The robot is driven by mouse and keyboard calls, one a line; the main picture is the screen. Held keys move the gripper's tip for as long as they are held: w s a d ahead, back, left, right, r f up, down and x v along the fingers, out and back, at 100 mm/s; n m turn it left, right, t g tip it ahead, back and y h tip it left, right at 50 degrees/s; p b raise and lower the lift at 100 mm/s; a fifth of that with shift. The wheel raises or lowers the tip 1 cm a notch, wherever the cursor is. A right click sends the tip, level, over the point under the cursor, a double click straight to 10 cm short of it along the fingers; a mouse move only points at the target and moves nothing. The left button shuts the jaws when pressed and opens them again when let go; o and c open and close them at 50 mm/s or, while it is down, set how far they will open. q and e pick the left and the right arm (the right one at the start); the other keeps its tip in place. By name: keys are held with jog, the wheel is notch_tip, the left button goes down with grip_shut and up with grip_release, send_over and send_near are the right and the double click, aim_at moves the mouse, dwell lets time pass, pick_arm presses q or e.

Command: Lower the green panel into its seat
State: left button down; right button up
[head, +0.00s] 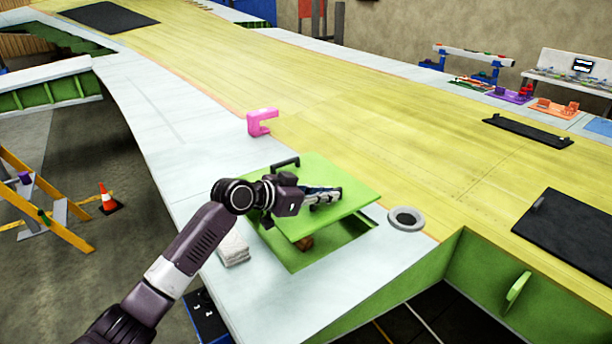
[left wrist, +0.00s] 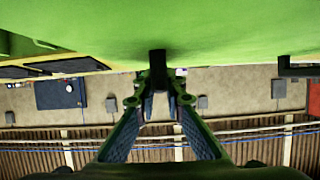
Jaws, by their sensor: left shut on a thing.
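The green panel (head: 345,178) is held above the light grey wing edge, over a rectangular green recess (head: 318,258). The panel hides most of the recess; its front and right parts show, with a gap beneath the panel. My left gripper (head: 325,196) is over the panel's top, shut on its handle. In the left wrist view the fingers (left wrist: 160,103) close on a dark handle (left wrist: 157,68) at the green panel (left wrist: 200,35). A second black handle (head: 285,162) stands at the panel's far left edge. My right gripper is not in view.
A brown object (head: 305,243) shows under the panel in the recess. A grey ring (head: 405,218) lies just right of the recess. A white folded cloth (head: 233,249) lies to its left. The yellow wing surface beyond is largely clear.

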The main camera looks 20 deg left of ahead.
aim_at(320, 208)
pick_arm(q)
jog(key=shift+s+d, duration=0.15)
jog(key=shift+d, duration=0.2)
jog(key=shift+f, duration=0.1)
jog(key=shift+a+f+b, duration=0.35)
jog(key=shift+a+f, duration=0.05)
jog(key=shift+f, duration=0.15)
jog(key=shift+a+f, duration=0.1)
jog(key=shift+f, duration=0.2)
jog(key=shift+f+b, duration=0.35)
jog(key=shift+b, duration=0.15)
jog(key=shift+d+f+b, duration=0.25)
jog(key=shift+f+b, duration=0.3)
jog(key=shift+f, duration=0.15)
notch_tip(320, 208, down, 3)
jog(key=shift+f+b, duration=0.15)
jog(key=shift+b, duration=0.95)
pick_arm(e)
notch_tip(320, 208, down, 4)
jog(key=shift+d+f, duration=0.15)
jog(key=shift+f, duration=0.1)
